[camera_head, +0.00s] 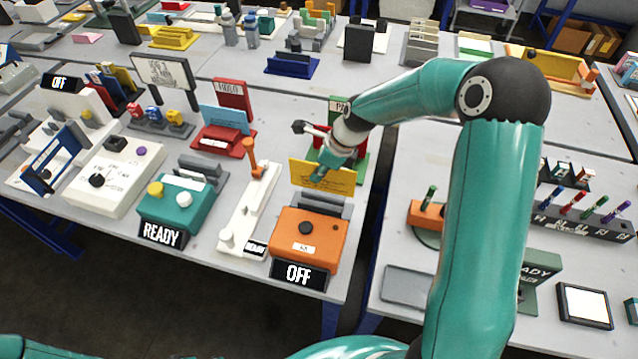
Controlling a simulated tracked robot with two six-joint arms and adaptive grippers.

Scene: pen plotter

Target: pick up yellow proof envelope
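The yellow proof envelope (338,178) appears to be the upright yellow card with small dark print. It stands just behind the orange box, near the grey slotted holder (325,206). Whether it rests in that holder is unclear. My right gripper (317,166) reaches down over the card from behind and above, and a teal part overlaps the card's upper middle. I cannot tell whether the fingers touch or grip it, because the fingertips are small and partly merged with the card. My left gripper is not in view.
The orange box (310,236) with an OFF sign (299,274) stands in front of the card. A white lever unit (247,205) is to its left. A green stand (360,167) and a red holder (227,139) are behind. A gap separates the tables at right.

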